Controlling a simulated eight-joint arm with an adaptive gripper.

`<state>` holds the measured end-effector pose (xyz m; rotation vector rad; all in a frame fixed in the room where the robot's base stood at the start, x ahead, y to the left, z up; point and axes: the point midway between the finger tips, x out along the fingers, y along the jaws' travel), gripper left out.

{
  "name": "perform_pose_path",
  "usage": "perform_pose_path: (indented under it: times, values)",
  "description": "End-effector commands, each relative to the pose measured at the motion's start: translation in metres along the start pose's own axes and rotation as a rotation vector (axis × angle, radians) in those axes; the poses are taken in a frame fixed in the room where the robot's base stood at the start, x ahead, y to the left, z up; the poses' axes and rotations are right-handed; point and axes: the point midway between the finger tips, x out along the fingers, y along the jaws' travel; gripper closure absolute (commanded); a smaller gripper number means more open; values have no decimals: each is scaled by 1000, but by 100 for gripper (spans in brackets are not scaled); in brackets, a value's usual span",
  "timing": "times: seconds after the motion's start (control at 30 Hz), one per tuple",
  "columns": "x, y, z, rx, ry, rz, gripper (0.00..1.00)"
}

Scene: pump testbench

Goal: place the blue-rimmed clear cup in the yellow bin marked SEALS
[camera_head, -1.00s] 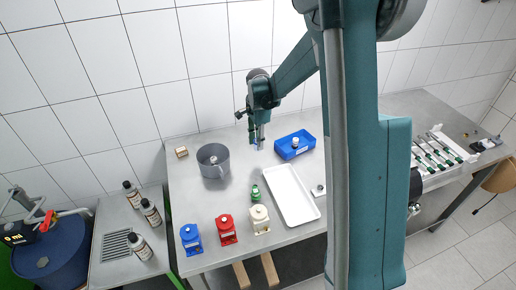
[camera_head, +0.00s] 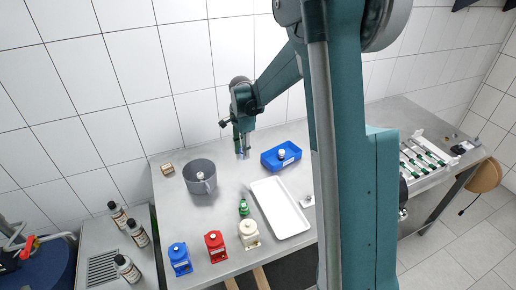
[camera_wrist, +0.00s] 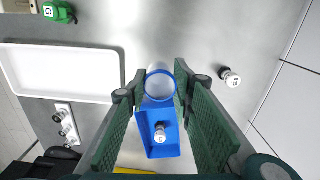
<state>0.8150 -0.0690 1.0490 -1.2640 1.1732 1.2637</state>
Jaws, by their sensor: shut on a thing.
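The blue-rimmed clear cup (camera_wrist: 160,84) is between the green finger pads of my gripper (camera_wrist: 158,115) in the wrist view, its round rim facing the camera. My gripper is shut on the cup. In the head view my gripper (camera_head: 242,152) is over the steel bench, just left of a blue bin. The cup is too small there to make out clearly. A strip of yellow (camera_wrist: 135,171) shows at the bottom edge of the wrist view, mostly cut off. No SEALS marking is readable, and no yellow bin shows in the head view, where my arm hides part of the bench.
The blue bin (camera_head: 269,161) holds a white-topped item. Blue (camera_head: 179,260), red (camera_head: 215,247) and cream (camera_head: 249,235) units line the front edge. A white-capped item (camera_wrist: 231,78) is right of the cup.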

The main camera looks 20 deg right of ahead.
Motion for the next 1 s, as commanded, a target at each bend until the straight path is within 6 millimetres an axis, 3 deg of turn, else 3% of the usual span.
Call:
perform_pose_path:
  times: [0.27,0.47,0.67,1.0]
  values:
    - [0,0,-4,0,0,0,88]
    - [-1,-3,-23,-6,0,0,88]
    - [-2,-7,-66,-19,0,0,88]
    - [-4,-8,-161,-53,0,0,88]
